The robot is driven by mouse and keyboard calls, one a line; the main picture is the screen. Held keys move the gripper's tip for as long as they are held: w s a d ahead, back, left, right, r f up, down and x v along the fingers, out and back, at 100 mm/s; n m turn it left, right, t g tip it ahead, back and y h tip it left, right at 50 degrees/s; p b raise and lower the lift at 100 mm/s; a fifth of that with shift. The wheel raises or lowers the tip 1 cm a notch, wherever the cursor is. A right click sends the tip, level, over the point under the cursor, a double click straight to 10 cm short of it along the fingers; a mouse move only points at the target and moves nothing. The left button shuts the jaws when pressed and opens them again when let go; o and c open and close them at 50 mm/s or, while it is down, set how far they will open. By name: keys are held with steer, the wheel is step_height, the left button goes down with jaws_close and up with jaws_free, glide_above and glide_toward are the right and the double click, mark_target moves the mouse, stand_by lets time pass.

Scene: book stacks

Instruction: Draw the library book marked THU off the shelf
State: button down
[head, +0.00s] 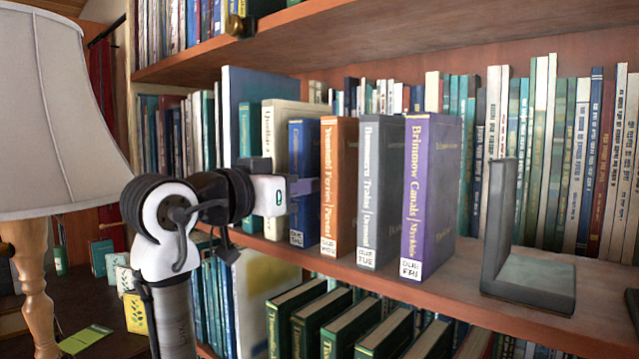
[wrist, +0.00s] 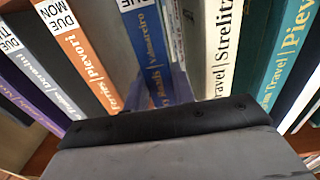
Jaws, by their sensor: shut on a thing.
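The blue book (head: 306,216) stands upright on the middle shelf, left of the orange book (head: 338,180). Its small white label at the spine foot appears to read DUE THU. My gripper (head: 304,187) reaches in from the left and is shut on the blue book at mid-height. My gripper's dark body hides the lower part of the wrist view.
The grey TUE book (head: 380,190) and purple FRI book (head: 430,190) stand to the right. A cream book (head: 285,125) stands close on the left. A grey bookend (head: 525,280) is farther right. A lamp (head: 60,110) stands at the far left.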

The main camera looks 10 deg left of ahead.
steer(key=shift+r, duration=0.3)
steer(key=shift+s+a+r, duration=0.1)
steer(key=shift+r, duration=0.15)
steer(key=b+v, duration=0.1)
steer(key=v, duration=1.5)
steer(key=shift+s+a, duration=0.15)
steer(key=shift+s, duration=0.2)
